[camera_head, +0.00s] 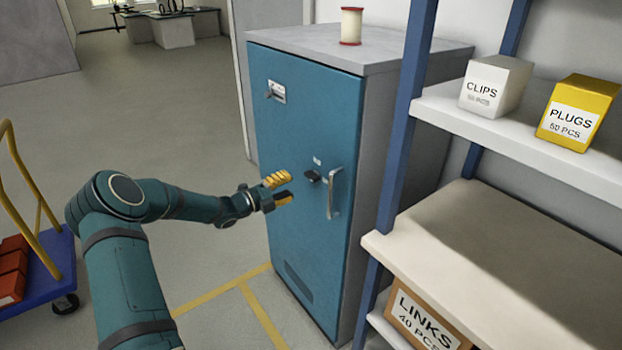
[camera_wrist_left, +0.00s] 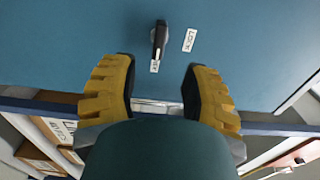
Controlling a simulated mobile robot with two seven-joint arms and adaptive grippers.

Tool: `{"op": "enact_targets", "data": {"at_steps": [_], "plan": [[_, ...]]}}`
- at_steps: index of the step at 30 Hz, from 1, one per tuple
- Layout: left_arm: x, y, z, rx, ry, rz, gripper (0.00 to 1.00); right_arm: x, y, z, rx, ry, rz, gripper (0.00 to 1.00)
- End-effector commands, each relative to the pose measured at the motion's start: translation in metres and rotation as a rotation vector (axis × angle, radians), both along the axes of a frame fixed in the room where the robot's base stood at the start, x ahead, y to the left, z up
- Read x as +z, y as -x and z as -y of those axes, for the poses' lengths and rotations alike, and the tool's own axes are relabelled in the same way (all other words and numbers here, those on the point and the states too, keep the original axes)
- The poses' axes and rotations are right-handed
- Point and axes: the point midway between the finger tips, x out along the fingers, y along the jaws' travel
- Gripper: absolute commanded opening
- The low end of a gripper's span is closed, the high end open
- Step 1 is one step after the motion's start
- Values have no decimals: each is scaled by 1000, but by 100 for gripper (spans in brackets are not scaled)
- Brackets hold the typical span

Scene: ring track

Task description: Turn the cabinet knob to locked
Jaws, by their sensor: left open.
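The teal cabinet (camera_head: 297,120) stands right of centre in the head view, its door shut. Its small dark knob (camera_head: 312,176) sits left of the vertical bar handle (camera_head: 334,194). In the left wrist view the knob (camera_wrist_left: 159,40) is a black lever whose long axis runs up and down the picture. Its lower end is by one small white label (camera_wrist_left: 155,66); another label (camera_wrist_left: 189,40), seeming to read LOCK, is to its right. My left gripper (camera_head: 281,189), with yellow finger pads, is open and empty in front of the door, apart from the knob. My right gripper is out of view.
A blue-framed shelf (camera_head: 480,125) with boxes of clips (camera_head: 494,84) and plugs (camera_head: 579,112) stands close on the right. A spool (camera_head: 351,26) is on the cabinet top. A blue cart (camera_head: 45,270) is at left. The floor between is clear.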

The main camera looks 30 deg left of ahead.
Motion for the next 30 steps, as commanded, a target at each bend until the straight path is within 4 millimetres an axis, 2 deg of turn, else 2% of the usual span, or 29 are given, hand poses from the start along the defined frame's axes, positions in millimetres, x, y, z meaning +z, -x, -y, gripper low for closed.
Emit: {"op": "enact_targets", "data": {"at_steps": [6, 12, 18, 27, 28, 30], "plan": [[-1, -41, 18, -1, 3, 1, 46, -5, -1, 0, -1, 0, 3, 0], [-1, -69, 29, 0, 3, 0, 46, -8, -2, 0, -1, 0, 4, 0], [-1, -81, 34, 0, 2, -2, 46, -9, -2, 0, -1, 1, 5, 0], [-1, -82, 34, 1, 3, -2, 46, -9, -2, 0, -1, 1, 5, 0], [-1, -82, 34, 1, 3, -2, 42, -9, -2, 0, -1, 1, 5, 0], [0, -82, 34, 1, 3, -2, 17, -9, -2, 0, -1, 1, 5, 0]]}}
